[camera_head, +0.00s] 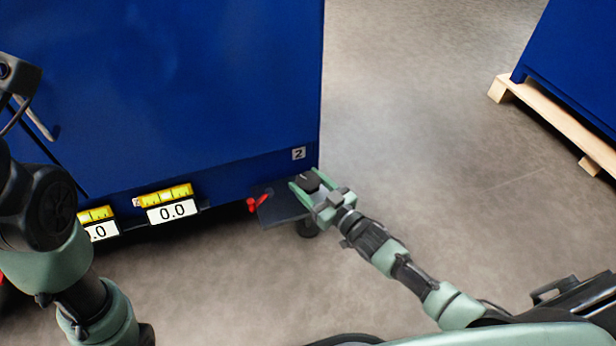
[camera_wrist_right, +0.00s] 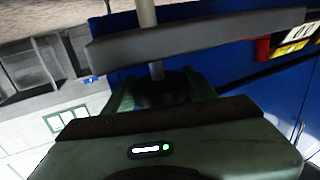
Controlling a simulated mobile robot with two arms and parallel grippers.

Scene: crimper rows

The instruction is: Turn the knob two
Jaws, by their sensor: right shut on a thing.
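The knob's turn angle cannot be read.
A dark plate (camera_head: 280,207) with a red lever (camera_head: 257,204) sits beside the knob. Yellow scales with 0.0 signs (camera_head: 172,211) line the cabinet's lower edge. Grey floor is clear to the right, up to a wooden pallet (camera_head: 560,122) under another blue cabinet.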

